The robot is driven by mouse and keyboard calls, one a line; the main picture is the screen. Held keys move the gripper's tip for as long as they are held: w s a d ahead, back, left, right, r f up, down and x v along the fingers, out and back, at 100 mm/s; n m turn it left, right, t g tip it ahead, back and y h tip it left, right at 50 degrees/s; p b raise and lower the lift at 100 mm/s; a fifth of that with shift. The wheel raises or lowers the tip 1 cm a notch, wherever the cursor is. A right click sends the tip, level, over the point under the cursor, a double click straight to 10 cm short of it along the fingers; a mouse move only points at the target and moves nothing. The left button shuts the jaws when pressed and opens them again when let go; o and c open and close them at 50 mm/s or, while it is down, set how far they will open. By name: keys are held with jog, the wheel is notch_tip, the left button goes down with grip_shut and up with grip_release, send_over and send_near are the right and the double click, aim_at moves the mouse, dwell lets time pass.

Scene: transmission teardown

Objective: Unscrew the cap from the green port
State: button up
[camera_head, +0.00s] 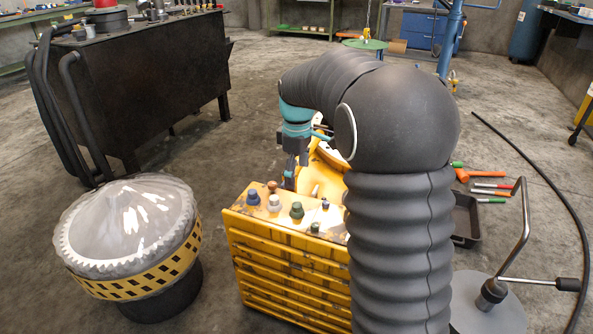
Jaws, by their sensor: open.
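A ribbed yellow casing (290,272) stands in the middle, with several capped ports along its top. A green cap (296,210) sits upright on its port in this row. A blue cap (253,197), a white-topped cap (274,202) and a small brown cap (272,186) are to its left. A smaller dark green piece (314,227) is just in front and to the right. My gripper (289,184) points down behind the row, open and apart from the green cap. My arm hides the casing's right side.
A covered grey drum with a yellow-black band (150,275) stands at left. A dark bench (140,90) is at back left. Orange and green tools (490,188), a dark tray (466,218) and a round metal stand (488,305) are at right. The floor between is clear.

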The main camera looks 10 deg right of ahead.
aim_at(297, 203)
jog(key=shift+f, duration=0.2)
notch_tip(297, 203, down, 7)
jog(key=b, duration=0.6)
jog(key=shift+f+b, duration=0.15)
jog(key=shift+b, duration=0.2)
jog(key=shift+f+b, duration=0.65)
jog(key=shift+f, duration=1.05)
grip_shut()
